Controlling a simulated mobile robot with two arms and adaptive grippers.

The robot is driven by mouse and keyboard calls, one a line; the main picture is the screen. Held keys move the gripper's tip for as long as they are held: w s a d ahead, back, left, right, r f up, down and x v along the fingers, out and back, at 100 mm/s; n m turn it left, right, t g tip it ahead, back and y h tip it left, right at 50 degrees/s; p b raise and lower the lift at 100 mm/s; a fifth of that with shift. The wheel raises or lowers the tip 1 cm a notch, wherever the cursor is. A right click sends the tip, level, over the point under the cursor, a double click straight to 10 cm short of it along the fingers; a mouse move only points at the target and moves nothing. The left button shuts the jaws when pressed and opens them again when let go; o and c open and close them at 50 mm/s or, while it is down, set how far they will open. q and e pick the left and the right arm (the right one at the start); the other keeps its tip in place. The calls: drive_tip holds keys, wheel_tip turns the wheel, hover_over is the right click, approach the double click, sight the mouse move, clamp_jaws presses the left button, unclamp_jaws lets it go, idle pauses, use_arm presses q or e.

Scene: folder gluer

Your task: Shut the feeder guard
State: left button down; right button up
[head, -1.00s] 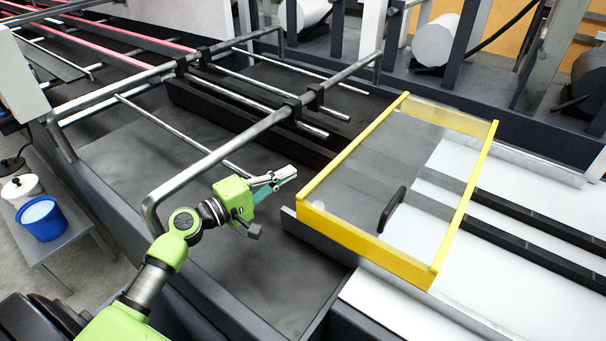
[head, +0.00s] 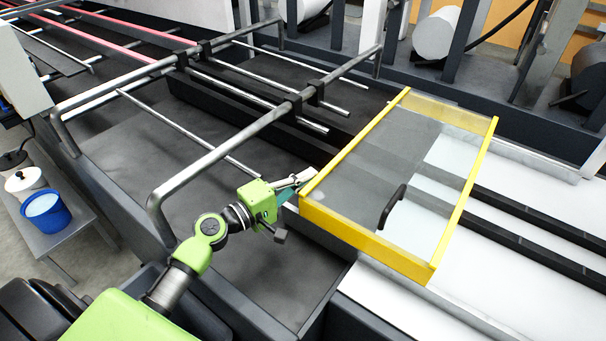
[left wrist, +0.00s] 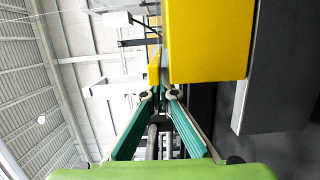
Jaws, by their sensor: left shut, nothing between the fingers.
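The feeder guard (head: 367,241) is a yellow frame with a clear panel and a black handle (head: 391,207) near its front edge. It extends over the machine bed at the right of the head view and looks roughly level. In the left wrist view its yellow side (left wrist: 208,42) is large and close, just beyond my fingers. My left gripper (head: 306,176) is shut and empty, at the guard's left side by the front left corner. I cannot tell whether the fingertips touch the frame. The teal fingers also show in the left wrist view (left wrist: 162,92). My right gripper is out of view.
Pale sheets (head: 400,310) and dark bars lie under and right of the guard. A blue bucket (head: 46,214) stands on a side bench at the left.

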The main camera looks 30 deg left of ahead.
sight(427, 241)
use_arm(q)
drive_tip(key=s+d+p, duration=0.1)
drive_tip(key=d+p, duration=0.1)
drive_tip(key=d, duration=0.7)
drive_tip(key=s+d+p, duration=0.2)
drive_tip(key=d, duration=0.8)
drive_tip(key=s+d+p, duration=0.1)
drive_tip(key=s+d, duration=0.1)
drive_tip(key=d, duration=0.7)
drive_tip(key=shift+s+d+p, duration=0.15)
drive_tip(key=shift+s+p, duration=0.1)
drive_tip(key=shift+p, duration=0.15)
drive_tip(key=shift+s+d, duration=0.15)
drive_tip(key=shift+d, duration=0.3)
